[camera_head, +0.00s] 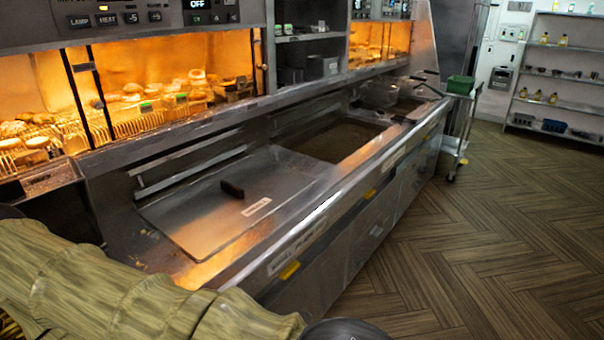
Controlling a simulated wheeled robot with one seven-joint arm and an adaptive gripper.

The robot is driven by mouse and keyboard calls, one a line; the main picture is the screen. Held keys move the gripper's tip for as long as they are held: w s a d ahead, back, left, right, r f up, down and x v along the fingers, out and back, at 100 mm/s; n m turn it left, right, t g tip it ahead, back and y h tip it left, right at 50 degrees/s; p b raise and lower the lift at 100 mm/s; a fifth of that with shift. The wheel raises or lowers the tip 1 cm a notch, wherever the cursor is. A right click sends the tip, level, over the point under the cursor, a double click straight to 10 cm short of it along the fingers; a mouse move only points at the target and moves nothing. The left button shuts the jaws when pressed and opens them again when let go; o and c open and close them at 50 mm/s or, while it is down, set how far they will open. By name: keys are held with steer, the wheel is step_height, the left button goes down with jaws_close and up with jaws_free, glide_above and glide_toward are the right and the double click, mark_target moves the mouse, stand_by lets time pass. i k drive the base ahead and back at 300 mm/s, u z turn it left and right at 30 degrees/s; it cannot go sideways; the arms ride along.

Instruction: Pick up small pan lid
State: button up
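A flat, rectangular metal pan lid (200,213) lies over a pan in the frying range, left of centre in the head view. It has a short black handle (232,189) near its middle and a small white label (256,207) towards its right side. The lid looks flat and nothing is on it. My arm, in a ribbed greenish cover, crosses the lower left corner in front of the range. It is apart from the lid in the picture. My gripper is not in view.
An uncovered pan (345,140) is beyond the lid. Lit food warmers (150,90) stand behind the range. The range's front rail (330,205) runs between the pans and the floor. A trolley with a green tub (461,84) stands at the far end. The wooden floor (500,220) is clear.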

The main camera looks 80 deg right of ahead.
mark_target(203, 216)
steer(key=z, duration=1.7)
